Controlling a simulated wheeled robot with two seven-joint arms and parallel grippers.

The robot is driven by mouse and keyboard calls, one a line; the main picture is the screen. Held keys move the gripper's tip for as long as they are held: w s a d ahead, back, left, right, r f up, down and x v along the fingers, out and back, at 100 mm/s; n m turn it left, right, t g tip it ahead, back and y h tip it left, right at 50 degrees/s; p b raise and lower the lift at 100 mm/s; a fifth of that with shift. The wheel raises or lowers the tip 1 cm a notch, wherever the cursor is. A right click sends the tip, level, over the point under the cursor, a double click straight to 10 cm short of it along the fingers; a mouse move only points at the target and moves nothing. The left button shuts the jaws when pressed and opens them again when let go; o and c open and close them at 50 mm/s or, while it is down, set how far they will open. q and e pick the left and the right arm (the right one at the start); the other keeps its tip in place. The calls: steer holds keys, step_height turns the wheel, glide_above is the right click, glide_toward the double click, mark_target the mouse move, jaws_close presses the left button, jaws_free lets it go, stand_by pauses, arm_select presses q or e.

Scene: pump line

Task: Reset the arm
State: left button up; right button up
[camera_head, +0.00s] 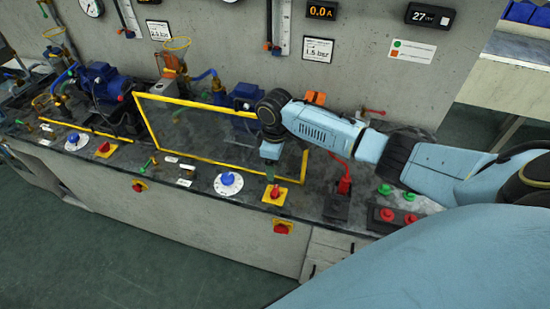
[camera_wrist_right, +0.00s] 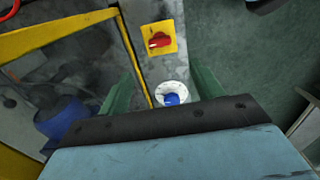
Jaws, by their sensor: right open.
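My right arm, light blue with dark joints, reaches in from the right in the head view. Its gripper (camera_head: 270,172) points down above the bench, near the yellow plate with a red rotary switch (camera_head: 275,194). In the right wrist view the two green fingers of the gripper (camera_wrist_right: 163,76) are spread apart with nothing held between them. A white dial with a blue knob (camera_wrist_right: 172,96) shows between them, with a red switch on a yellow plate (camera_wrist_right: 158,41) beyond. My left gripper is not in view.
A yellow-framed clear guard (camera_head: 205,160) stands close behind the gripper, with blue pumps (camera_head: 105,82) behind. A red lever (camera_head: 344,182) and green and red buttons (camera_head: 386,213) are to the right. A blue-knobbed dial (camera_head: 228,183) is to the left. Open floor (camera_head: 70,250) lies in front.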

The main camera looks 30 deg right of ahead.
steer(key=shift+r, duration=0.5)
